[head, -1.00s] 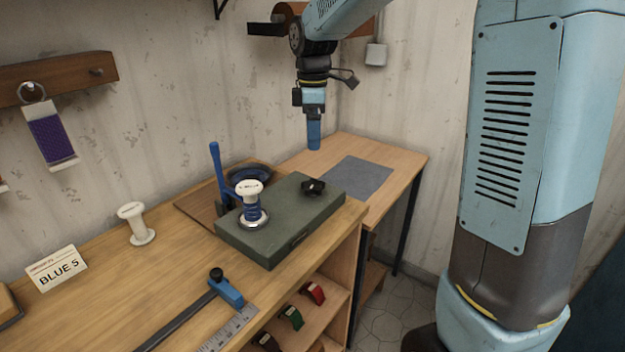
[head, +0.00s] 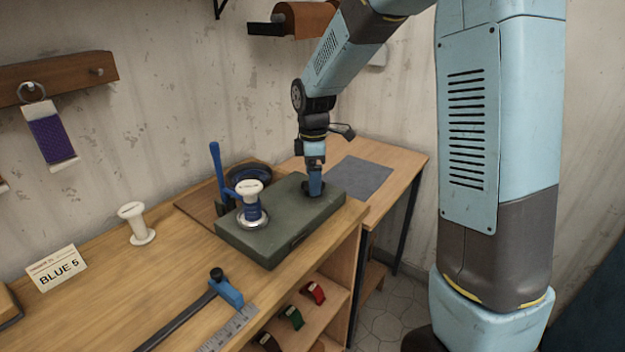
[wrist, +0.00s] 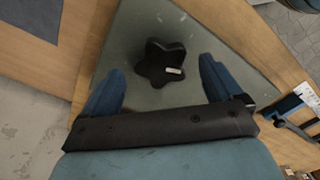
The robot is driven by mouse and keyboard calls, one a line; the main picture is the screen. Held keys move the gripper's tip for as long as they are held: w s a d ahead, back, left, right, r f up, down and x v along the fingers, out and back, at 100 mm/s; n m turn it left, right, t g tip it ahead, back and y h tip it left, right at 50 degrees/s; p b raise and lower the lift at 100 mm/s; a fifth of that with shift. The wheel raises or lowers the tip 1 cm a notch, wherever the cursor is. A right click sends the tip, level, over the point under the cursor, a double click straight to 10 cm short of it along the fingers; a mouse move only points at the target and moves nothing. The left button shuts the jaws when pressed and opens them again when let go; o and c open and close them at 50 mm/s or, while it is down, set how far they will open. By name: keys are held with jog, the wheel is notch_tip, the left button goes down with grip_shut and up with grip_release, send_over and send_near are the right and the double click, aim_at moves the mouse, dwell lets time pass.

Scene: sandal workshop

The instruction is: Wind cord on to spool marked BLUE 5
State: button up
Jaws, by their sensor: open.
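A white spool (head: 251,188) with blue cord wound on its core stands upright on a metal disc on a green box (head: 285,237). The print on its top is too small to read. A black star-shaped knob (wrist: 161,63) sits on the same box's top. My gripper (head: 315,191) points down at the knob. In the wrist view its two blue fingers (wrist: 163,70) are apart, one on each side of the knob, with nothing gripped. The knob is mostly hidden by my gripper in the head view. A card reading BLUE 5 (head: 57,269) stands at the left.
A bare white spool (head: 138,223) stands on the bench left of the box. A grey mat (head: 362,177) lies clear at right.

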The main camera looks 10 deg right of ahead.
jog(key=shift+f, duration=0.7)
jog(key=c, duration=1)
jog(key=shift+c, duration=0.2)
jog(key=shift+m, duration=0.3)
